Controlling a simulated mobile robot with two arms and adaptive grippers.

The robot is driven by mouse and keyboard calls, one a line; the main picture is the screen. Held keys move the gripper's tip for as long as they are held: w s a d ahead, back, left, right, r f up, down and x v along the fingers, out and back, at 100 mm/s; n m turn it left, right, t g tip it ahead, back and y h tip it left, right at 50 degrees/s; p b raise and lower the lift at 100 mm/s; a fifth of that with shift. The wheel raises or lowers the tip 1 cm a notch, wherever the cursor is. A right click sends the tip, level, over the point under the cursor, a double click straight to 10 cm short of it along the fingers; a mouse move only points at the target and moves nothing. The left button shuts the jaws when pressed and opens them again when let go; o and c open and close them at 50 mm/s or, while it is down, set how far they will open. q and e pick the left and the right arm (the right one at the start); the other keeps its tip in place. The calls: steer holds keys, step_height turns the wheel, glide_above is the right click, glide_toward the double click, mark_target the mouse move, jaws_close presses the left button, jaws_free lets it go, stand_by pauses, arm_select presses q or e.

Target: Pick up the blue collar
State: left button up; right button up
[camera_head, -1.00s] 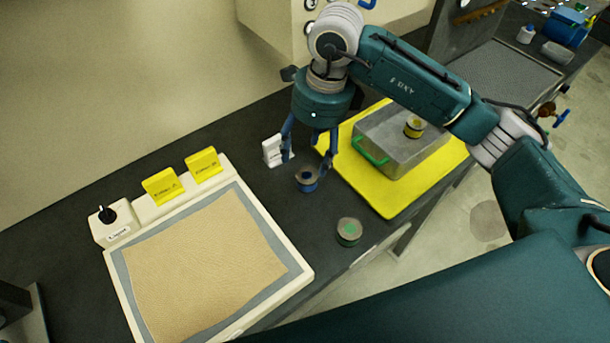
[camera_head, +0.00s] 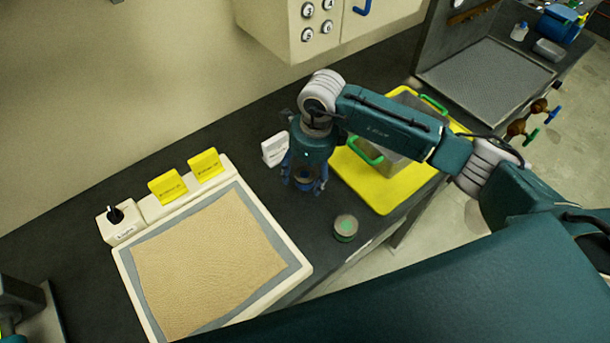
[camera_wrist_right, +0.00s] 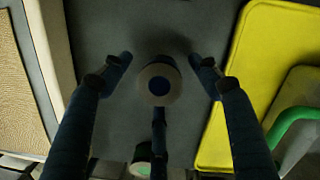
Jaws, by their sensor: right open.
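The blue collar (camera_head: 303,178) is a short round piece with a grey top and blue side, standing on the dark counter. My right gripper (camera_head: 304,184) is over it, pointing down, with its fingers spread around it. In the wrist view the collar (camera_wrist_right: 146,83) shows as a pale ring around a blue centre, between the open fingers of the right gripper (camera_wrist_right: 160,62). I see gaps between the two upper fingertips and the ring; whether the third, lower finger touches it I cannot tell.
A green-topped round piece (camera_head: 345,228) stands nearer the counter's front edge. A white sign (camera_head: 274,150) stands close behind the gripper. A yellow mat (camera_head: 384,200) with a green-handled metal bin (camera_head: 408,158) lies to the right; a tan-topped panel (camera_head: 205,260) lies to the left.

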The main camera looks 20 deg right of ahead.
steer(key=shift+r, duration=0.1)
steer(key=c, duration=1.4)
